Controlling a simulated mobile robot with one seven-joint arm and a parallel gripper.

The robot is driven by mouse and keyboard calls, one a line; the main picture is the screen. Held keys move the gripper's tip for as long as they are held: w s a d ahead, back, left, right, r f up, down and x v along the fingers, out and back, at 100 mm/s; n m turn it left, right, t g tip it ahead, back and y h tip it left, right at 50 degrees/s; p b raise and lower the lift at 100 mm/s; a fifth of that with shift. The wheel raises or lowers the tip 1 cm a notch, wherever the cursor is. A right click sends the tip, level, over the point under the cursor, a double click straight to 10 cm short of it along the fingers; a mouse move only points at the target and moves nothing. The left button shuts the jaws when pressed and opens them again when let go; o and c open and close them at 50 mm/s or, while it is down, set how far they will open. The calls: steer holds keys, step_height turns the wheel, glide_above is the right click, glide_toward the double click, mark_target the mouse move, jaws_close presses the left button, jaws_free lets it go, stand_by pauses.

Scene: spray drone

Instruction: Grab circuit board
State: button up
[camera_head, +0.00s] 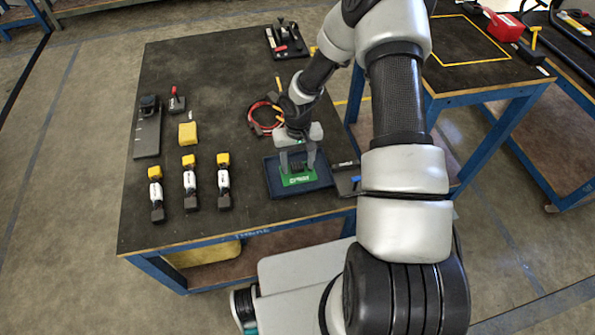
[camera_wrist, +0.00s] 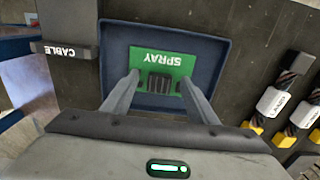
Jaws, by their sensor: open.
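The green circuit board (camera_head: 299,179) lies in a dark blue tray (camera_head: 277,189) at the front right of the dark table. In the wrist view the board (camera_wrist: 146,58) carries the word SPRAY and a black ribbed block (camera_wrist: 159,83) on its near edge. My gripper (camera_head: 297,164) is over the tray with its fingers pointing down at the board. In the wrist view my gripper (camera_wrist: 159,82) is open, with one finger on each side of the black block. I cannot tell whether the fingers touch the board.
A holder labelled CABLE (camera_wrist: 68,52) stands beside the tray. A red cable coil (camera_head: 262,118) lies behind the tray. The table's middle is mostly clear.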

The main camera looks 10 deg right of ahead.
steer(key=shift+f, duration=0.45)
steer(key=shift+c, duration=0.3)
steer(key=c, duration=1.1)
steer(key=shift+r, duration=0.15)
